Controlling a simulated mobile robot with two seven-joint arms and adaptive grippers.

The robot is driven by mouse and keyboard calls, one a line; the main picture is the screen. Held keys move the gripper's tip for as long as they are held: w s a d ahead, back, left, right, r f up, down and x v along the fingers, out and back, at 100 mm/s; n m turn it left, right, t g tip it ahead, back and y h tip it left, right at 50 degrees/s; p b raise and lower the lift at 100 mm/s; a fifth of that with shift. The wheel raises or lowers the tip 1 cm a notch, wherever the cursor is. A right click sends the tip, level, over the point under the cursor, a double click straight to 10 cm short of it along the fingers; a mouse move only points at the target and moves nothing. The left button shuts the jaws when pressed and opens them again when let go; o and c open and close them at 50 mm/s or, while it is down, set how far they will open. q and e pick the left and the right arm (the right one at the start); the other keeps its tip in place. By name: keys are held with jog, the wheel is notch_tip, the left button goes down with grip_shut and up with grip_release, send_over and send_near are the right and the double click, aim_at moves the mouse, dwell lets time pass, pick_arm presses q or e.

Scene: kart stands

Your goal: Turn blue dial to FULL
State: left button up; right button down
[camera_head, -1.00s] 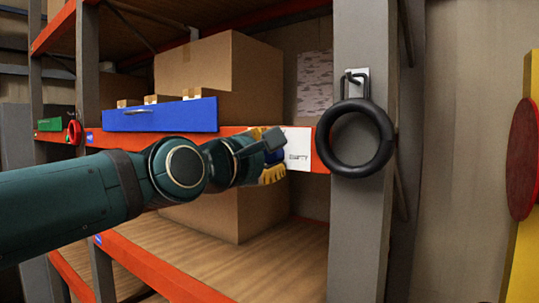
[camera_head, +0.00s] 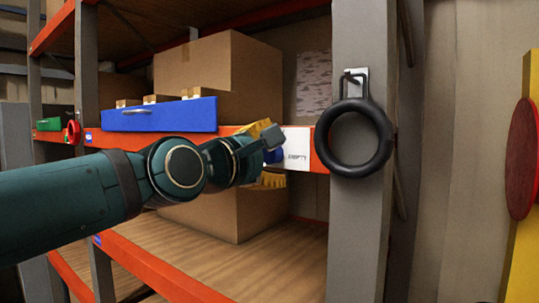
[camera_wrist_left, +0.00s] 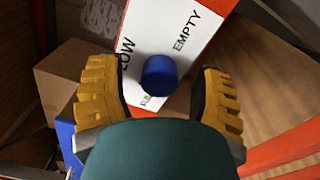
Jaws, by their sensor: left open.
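The blue dial (camera_wrist_left: 159,75) stands out from a white label plate (camera_wrist_left: 176,25) in the left wrist view. The plate reads EMPTY at upper right, LOW at left, and a partly hidden word starting with F below the dial. My left gripper (camera_wrist_left: 160,88) is open, with one yellow ridged finger on each side of the dial and a gap to both. In the head view the left gripper (camera_head: 268,156) is at the orange beam, and it hides most of the dial (camera_head: 273,156); the plate (camera_head: 297,148) shows to its right. My right gripper is not in view.
A blue drawer (camera_head: 160,115) sits on the beam behind my arm. Cardboard boxes (camera_head: 205,65) stand on the shelves. A black ring (camera_head: 354,165) hangs on the grey post right of the plate. A red handwheel (camera_head: 73,132) is at far left.

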pick_arm(q)
jog(key=v, duration=1.2)
jog(key=shift+w, duration=0.1)
